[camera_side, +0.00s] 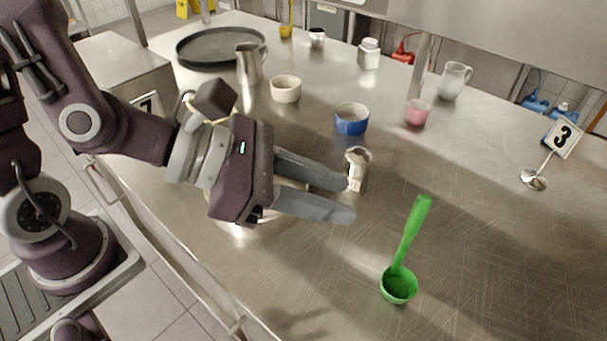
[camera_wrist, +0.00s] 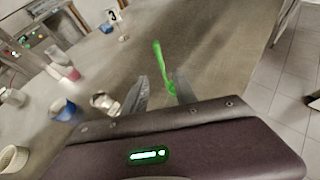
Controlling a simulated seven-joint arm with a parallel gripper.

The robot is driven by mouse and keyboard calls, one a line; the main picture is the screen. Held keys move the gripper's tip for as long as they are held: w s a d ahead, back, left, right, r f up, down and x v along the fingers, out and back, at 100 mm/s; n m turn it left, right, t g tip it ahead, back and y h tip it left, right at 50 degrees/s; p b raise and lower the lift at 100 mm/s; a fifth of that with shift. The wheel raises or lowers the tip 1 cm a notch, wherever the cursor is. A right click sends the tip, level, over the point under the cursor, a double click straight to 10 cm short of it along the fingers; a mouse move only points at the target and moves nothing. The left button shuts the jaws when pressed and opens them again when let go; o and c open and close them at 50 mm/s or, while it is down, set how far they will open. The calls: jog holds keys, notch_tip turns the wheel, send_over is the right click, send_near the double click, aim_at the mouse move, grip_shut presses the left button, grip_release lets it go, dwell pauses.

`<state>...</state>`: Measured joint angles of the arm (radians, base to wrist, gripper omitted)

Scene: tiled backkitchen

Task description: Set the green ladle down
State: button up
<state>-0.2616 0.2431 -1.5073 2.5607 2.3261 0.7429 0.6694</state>
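The green ladle (camera_side: 398,286) rests on the steel counter (camera_side: 480,240), bowl towards the front and handle slanting up and back. It also shows in the wrist view (camera_wrist: 158,56), ahead of the fingers, its bowl end partly behind the right finger. My gripper (camera_side: 349,199) is open, with a gap between its two grey fingers and nothing held. In the side view it is to the left of the ladle and apart from it. The fingers also show in the wrist view (camera_wrist: 160,88).
A small steel jug (camera_side: 357,168) stands close behind the fingertips. A steel pot (camera_side: 245,228) is partly hidden below my gripper. A blue bowl (camera_side: 351,120), white bowl (camera_side: 285,89) and pink cup (camera_side: 417,112) stand farther back. A number 3 sign (camera_side: 562,138) stands right. The counter around the ladle is clear.

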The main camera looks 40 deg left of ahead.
jog(key=shift+a, duration=0.1)
jog(key=w+a+r+n+t+y, duration=0.1)
jog(key=w+a+n+t+y, duration=0.1)
jog(key=a+n+y, duration=0.6)
jog(key=w+a+n+t+y, duration=0.1)
jog(key=w+a+n+y, duration=0.15)
jog(key=a+n, duration=0.65)
jog(key=s+a+n+g+y, duration=0.5)
jog(key=s+a+n, duration=0.6)
jog(key=a+n, duration=0.25)
jog(key=s+d+r+n+h, duration=0.1)
jog(key=s+d+n+h, duration=0.1)
jog(key=n, duration=0.5)
jog(key=s+d+r+n+g+h, duration=0.1)
jog(key=s+d+n+h, duration=0.1)
jog(key=d+n+h, duration=0.3)
jog(key=shift+s+d+r+n, duration=0.15)
jog(key=shift+d+r+n, duration=0.25)
jog(key=shift+n, duration=0.85)
